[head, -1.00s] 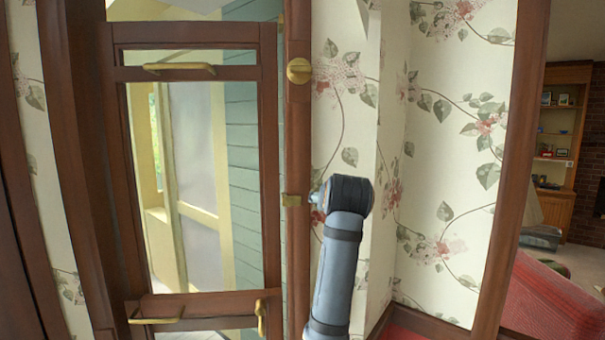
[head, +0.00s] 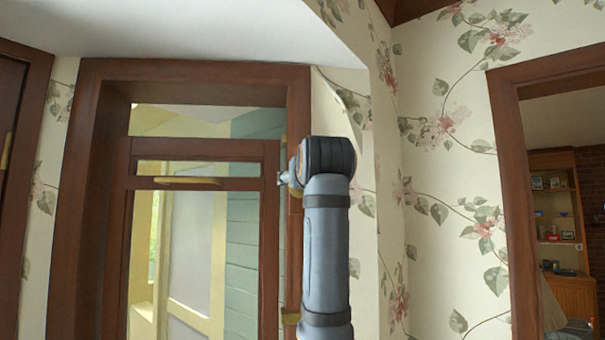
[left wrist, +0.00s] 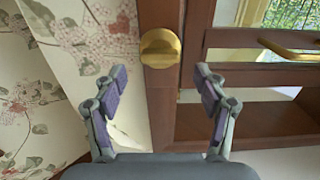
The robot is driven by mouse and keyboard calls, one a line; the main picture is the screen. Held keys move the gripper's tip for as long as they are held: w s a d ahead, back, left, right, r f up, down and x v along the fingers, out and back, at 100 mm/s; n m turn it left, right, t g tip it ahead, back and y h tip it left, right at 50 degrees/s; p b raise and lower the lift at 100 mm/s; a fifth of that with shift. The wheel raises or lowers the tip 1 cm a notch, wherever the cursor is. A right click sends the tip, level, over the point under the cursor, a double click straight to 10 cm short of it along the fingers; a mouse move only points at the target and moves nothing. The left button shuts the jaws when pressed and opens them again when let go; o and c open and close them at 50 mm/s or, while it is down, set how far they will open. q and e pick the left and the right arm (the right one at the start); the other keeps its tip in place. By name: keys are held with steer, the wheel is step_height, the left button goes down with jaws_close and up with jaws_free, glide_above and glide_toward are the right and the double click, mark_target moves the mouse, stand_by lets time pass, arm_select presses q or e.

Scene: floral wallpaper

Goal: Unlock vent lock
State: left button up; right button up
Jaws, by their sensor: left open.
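The vent lock is a round brass knob with a raised grip bar (left wrist: 160,48), on the brown door frame in the left wrist view. The bar lies roughly crosswise in that picture. My left gripper (left wrist: 161,70) is open and empty, with its two purple-padded fingers on either side of the lock in the picture. The lock appears ahead of the fingertips, and I see no contact. In the head view the left gripper (head: 284,178) is at the right door post, mostly hidden by my arm, which also hides the lock. My right gripper is out of view.
The brown glazed door (head: 195,240) stands left of my arm, with a brass bar handle (head: 188,181) on its upper rail; this handle also shows in the left wrist view (left wrist: 288,48). Floral wallpaper (head: 435,190) covers the wall to the right, beside an open doorway (head: 505,200).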

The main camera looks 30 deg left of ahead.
arm_select(q)
steer(key=p+x, duration=0.1)
steer(key=x, duration=0.2)
steer(key=shift+w+a, duration=0.2)
steer(key=shift+w, duration=0.15)
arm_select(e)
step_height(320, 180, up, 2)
arm_select(q)
steer(key=shift+c, duration=0.4)
steer(key=c, duration=1.1)
